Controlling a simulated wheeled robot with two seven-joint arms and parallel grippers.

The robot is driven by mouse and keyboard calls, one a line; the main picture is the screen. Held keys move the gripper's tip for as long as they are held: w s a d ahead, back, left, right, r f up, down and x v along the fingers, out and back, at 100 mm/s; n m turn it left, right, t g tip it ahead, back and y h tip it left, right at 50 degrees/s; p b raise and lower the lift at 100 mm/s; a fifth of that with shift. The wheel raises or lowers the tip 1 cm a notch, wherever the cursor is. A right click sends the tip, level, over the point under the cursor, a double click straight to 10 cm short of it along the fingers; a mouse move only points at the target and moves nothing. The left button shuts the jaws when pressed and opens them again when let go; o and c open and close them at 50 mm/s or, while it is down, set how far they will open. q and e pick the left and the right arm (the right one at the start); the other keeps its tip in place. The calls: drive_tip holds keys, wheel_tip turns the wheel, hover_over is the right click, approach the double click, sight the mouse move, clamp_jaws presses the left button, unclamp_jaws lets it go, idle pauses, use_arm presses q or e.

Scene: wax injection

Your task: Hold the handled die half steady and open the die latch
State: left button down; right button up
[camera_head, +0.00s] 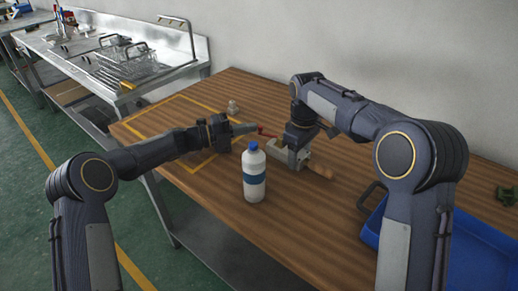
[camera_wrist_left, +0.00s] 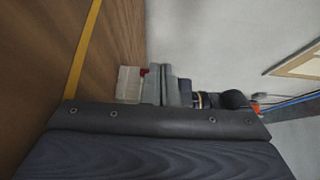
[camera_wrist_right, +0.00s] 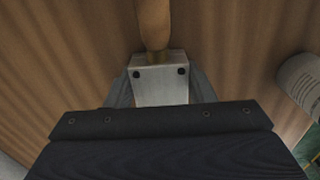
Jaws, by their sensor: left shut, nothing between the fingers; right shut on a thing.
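The pale metal die (camera_head: 276,152) lies on the wooden table, with a wooden handle (camera_head: 320,170) sticking out to the right. My right gripper (camera_head: 297,157) is shut on the handled die half (camera_wrist_right: 160,85); in the right wrist view its fingers flank the metal block, and the handle (camera_wrist_right: 153,25) points away. A red latch (camera_head: 266,131) shows at the die's far left end. My left gripper (camera_head: 254,128) is shut and empty, its tips close to the latch. In the left wrist view the latch (camera_wrist_left: 144,72) shows beside the fingers (camera_wrist_left: 172,90); I cannot tell whether they touch.
A white bottle (camera_head: 254,178) with a blue cap stands in front of the die. A blue tray (camera_head: 470,245) is at the right, with a small green object (camera_head: 507,195) beyond it. A small pale item (camera_head: 233,107) stands behind my left gripper. Yellow tape marks the table's left part.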

use_arm(q)
drive_tip(key=shift+w+d, duration=0.35)
drive_tip(key=shift+w, duration=0.55)
drive_tip(key=shift+w+d+m+g+h, duration=0.15)
drive_tip(key=shift+w+m+g+h, duration=0.2)
drive_tip(key=shift+g, duration=0.25)
drive_tip(key=shift+w+d+m+g, duration=0.1)
drive_tip(key=shift+w+m+g, duration=0.05)
drive_tip(key=shift+m+g, duration=0.3)
drive_tip(key=shift+g, duration=0.25)
drive_tip(key=a, duration=0.4)
drive_tip(key=s+a, duration=0.1)
drive_tip(key=a, duration=0.7)
drive_tip(key=shift+s, duration=0.15)
